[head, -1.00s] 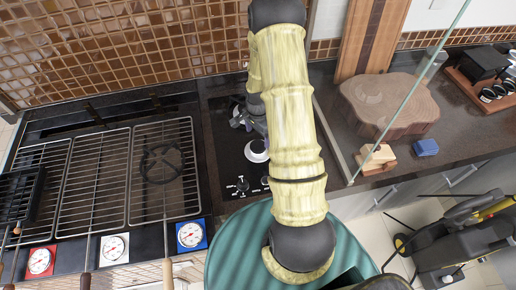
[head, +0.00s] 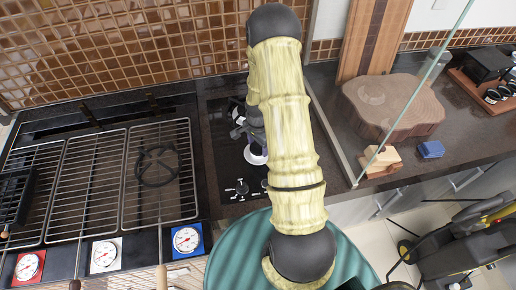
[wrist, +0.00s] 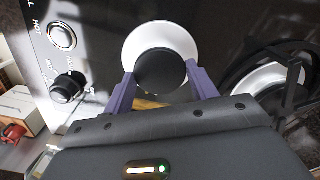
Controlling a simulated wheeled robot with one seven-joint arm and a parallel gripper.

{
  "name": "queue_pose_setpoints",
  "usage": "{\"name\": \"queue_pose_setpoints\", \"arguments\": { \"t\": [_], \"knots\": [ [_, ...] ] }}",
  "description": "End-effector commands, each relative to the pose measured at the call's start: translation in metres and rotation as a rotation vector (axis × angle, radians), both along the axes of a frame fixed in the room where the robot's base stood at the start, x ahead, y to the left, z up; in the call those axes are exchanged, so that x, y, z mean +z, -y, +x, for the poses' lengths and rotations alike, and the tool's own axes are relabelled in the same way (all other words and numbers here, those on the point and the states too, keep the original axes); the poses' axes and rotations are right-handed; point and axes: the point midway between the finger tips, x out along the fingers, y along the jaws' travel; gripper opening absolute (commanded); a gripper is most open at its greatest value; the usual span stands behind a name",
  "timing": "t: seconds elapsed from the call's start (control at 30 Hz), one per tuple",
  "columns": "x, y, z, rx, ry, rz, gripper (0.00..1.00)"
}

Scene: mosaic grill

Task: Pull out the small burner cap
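The small burner cap (wrist: 162,72) is a dark round disc on a white round burner base (wrist: 160,33) in the wrist view. My gripper (wrist: 164,84) is open. Its two purple fingers stand on either side of the cap's near part, with a gap showing between each finger and the cap. I cannot tell the height of the fingertips over the cooktop. In the head view the white burner base (head: 255,158) shows just below my gripper, and the cap is hidden by the gripper there.
A larger burner with a black grate (wrist: 275,85) is close to the right finger. In the head view, the grill racks (head: 92,185) lie left of the black cooktop (head: 225,170), and a glass panel (head: 413,92) stands right.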

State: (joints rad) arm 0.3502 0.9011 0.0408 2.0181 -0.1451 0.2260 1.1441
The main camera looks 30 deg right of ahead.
Motion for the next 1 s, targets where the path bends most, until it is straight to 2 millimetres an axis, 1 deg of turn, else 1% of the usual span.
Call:
{"name": "queue_pose_setpoints", "arguments": {
  "t": [0.03, 0.13, 0.17, 1.0],
  "knots": [
    [0.0001, -0.0001, 0.0004, 0.0, 0.001, 0.0, 0.45],
    [0.0001, -0.0001, 0.0004, 0.0, 0.001, 0.0, 0.25],
    [0.0002, -0.0001, 0.0005, 0.0, 0.001, 0.0, 0.24],
    [0.0095, -0.0002, 0.0004, 0.001, 0.001, 0.0, 0.24]
  ]
}}
